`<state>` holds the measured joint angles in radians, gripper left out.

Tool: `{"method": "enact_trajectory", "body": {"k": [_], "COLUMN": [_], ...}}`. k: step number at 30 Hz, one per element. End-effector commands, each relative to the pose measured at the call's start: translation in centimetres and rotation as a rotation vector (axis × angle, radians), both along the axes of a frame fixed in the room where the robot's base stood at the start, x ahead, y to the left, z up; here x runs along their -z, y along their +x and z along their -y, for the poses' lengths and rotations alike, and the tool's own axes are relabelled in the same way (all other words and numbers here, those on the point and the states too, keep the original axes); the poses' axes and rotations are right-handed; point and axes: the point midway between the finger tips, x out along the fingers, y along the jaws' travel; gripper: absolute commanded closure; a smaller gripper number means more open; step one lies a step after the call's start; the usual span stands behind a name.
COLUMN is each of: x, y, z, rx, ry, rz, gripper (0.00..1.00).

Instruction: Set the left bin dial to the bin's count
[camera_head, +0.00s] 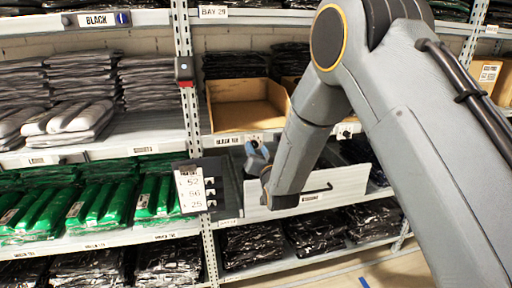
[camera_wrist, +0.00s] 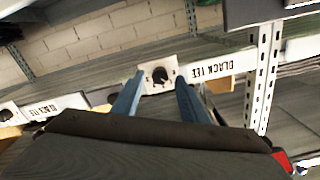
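The left bin (camera_head: 240,112) is an open brown carton on the middle shelf in the head view. Its visible inside looks empty. Below it on the shelf edge are a "BLACK TEE" label (camera_head: 228,141) and a small dial (camera_head: 255,137). My gripper (camera_head: 254,148) is just below and in front of this dial. In the wrist view, which is upside down, the dark dial knob (camera_wrist: 160,76) on its white plate shows between the two blue-grey fingers of my gripper (camera_wrist: 160,80). The fingers are apart with nothing held. Contact and the dial's setting cannot be told.
A pale panel with a dark handle (camera_head: 335,186) is below and behind my forearm. A second dial (camera_head: 346,132) is farther right. A metal post (camera_head: 187,110) stands left of the bin.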

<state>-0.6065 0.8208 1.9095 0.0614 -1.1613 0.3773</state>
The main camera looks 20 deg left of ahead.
Motion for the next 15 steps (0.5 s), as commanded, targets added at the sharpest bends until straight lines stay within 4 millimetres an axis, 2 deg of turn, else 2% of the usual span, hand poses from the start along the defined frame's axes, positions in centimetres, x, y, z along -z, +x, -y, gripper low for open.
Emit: {"method": "enact_trajectory", "body": {"k": [6, 13, 15], "x": [0.00, 0.01, 0.01], "y": [1.17, 1.22, 1.22], "z": [-0.69, -0.73, -0.73], "rx": [0.000, 0.001, 0.001], "ry": [0.000, -0.001, -0.001], "rz": [0.000, -0.001, -0.001], "gripper": [0.60, 0.60, 0.71]}}
